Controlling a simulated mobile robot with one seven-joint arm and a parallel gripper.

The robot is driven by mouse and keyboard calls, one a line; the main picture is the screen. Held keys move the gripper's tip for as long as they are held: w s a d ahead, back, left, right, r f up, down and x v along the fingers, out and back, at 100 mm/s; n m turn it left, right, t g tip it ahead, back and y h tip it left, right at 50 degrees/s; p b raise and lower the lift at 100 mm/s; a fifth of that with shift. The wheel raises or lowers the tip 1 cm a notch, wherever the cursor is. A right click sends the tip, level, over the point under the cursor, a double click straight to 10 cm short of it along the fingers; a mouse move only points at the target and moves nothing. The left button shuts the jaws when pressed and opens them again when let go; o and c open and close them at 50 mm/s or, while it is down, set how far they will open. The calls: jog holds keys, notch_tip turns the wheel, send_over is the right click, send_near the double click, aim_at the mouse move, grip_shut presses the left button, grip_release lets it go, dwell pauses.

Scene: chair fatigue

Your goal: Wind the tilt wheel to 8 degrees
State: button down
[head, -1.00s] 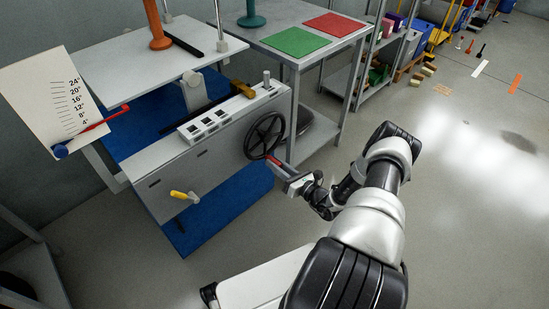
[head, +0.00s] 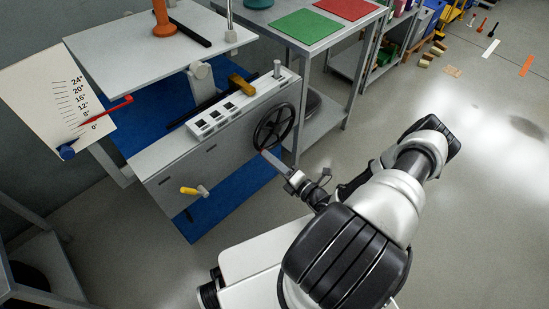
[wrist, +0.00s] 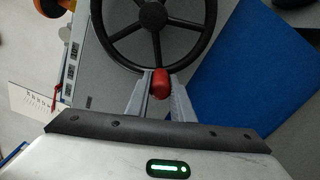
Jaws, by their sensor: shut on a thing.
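The black spoked tilt wheel (head: 257,134) stands on the right end of the grey machine's front panel; it also fills the top of the wrist view (wrist: 112,32). Its red handle knob (wrist: 161,83) is at the rim's lower edge in the wrist view. My gripper (wrist: 160,88) is shut on this knob, one finger on each side. In the head view my gripper (head: 268,158) is at the wheel's lower edge, and the knob is hidden. The dial plate (head: 40,85) at left has a red pointer (head: 112,106). It covers about the 4 mark, above the visible 0 and below 8.
A yellow-handled lever (head: 189,191) sticks out of the front panel. A white tilting table (head: 120,50) lies above the blue base (head: 240,200). A bench with green (head: 307,25) and red mats stands behind.

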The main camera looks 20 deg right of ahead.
aim_at(257, 141)
jog(key=r+m, duration=0.1)
jog(key=r+m+p, duration=0.1)
jog(key=m, duration=0.1)
jog(key=a+r+m, duration=0.1)
jog(key=shift+s+a+r+m+p, duration=0.1)
jog(key=shift+s+r+m+p, duration=0.2)
jog(key=shift+r+m+p, duration=0.65)
jog(key=shift+r+m, duration=0.75)
jog(key=shift+m, duration=0.5)
jog(key=c, duration=1.5)
grip_release()
jog(key=shift+c, duration=0.2)
jog(key=p+v, duration=0.1)
jog(key=v, duration=1.6)
jog(key=shift+s, duration=0.2)
jog(key=shift+r, duration=0.15)
